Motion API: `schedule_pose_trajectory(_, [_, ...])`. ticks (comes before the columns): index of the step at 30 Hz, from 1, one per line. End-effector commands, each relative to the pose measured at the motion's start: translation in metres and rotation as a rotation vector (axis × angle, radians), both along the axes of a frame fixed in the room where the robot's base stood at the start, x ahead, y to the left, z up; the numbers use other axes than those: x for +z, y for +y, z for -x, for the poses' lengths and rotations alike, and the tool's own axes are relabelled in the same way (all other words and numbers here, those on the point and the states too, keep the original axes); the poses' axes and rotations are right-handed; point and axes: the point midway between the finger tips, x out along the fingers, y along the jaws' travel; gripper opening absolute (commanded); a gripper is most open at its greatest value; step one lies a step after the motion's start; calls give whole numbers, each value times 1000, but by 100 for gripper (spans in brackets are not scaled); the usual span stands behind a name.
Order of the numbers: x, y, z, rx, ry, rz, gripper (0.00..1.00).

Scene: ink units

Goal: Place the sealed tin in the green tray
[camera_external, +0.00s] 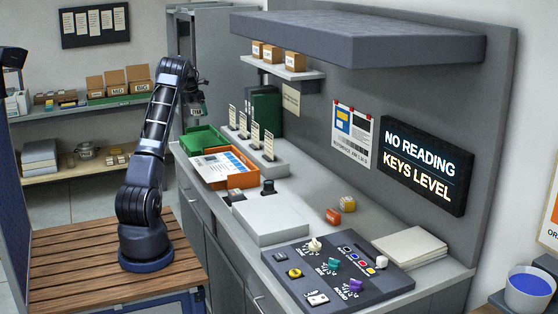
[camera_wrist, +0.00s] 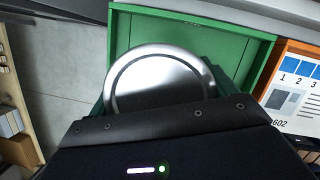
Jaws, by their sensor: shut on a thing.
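A round silver tin (camera_wrist: 160,82) with a flat lid and raised rim shows in the wrist view, close in front of my gripper's dark body. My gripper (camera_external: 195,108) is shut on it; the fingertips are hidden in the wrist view. The green tray (camera_external: 202,141) is on the left end of the counter in the external view, below my gripper. In the wrist view the green tray (camera_wrist: 267,62) lies behind and below the tin, which overlaps its near left part. The tray's visible inside looks empty.
An orange tray (camera_external: 243,181) with printed sheets stands beside the green tray. A row of upright cards in a grey holder (camera_external: 250,145) stands behind the trays. A dark green box (camera_external: 265,110) is further back. A control panel (camera_external: 335,275) fills the counter's near end.

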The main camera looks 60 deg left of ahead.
Motion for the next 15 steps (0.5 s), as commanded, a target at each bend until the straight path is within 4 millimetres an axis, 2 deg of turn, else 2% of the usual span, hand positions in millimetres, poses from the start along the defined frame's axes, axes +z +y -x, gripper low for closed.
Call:
schedule_pose_trajectory(3, [-26, 0, 1, 0, 1, 2, 44])
schedule_pose_trajectory(9, [-60, 0, 1, 1, 0, -1, 44])
schedule_pose_trajectory(15, [-74, 0, 1, 0, 0, 0, 44])
